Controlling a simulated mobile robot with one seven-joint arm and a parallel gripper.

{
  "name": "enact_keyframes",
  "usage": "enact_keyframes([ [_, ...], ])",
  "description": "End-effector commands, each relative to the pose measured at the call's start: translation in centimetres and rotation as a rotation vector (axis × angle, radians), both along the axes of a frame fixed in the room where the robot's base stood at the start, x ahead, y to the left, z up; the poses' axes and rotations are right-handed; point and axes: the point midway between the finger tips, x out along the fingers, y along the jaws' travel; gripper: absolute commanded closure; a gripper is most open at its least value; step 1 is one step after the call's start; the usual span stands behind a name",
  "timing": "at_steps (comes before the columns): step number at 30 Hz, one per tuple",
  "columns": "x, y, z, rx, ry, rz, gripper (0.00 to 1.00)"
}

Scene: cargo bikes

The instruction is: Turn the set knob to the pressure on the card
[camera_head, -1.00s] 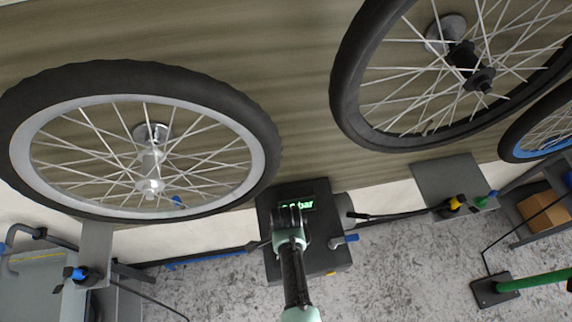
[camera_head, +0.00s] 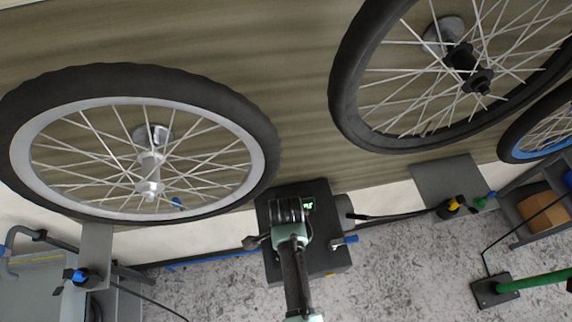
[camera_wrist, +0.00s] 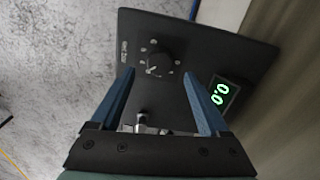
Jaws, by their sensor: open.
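The black set knob (camera_wrist: 158,65) sits on the face of a black inflator box, with small marks around it. In the wrist view my gripper (camera_wrist: 158,77) is open, its blue fingers on either side of the line to the knob. The fingertips appear short of the knob; contact cannot be told. A green display (camera_wrist: 221,93) reads 0.0 on the same face. In the head view my gripper (camera_head: 287,210) is over the box (camera_head: 335,258), hiding the knob and most of the display (camera_head: 309,205). I cannot make out a card.
A wheel (camera_head: 75,85) hangs at the left and another (camera_head: 345,110) at the upper right, both near the box. A blue lever (camera_head: 345,240) sticks out at the box's right side.

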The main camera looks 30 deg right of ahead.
Motion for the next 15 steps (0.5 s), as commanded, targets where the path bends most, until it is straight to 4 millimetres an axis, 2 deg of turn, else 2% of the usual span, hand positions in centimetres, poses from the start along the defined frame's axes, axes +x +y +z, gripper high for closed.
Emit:
enact_keyframes([
  [9,0.0,0.0,5.4,-0.002,-0.004,0.000,0.21],
  [15,0.0,0.0,7.4,-0.001,0.000,-0.001,0.21],
])
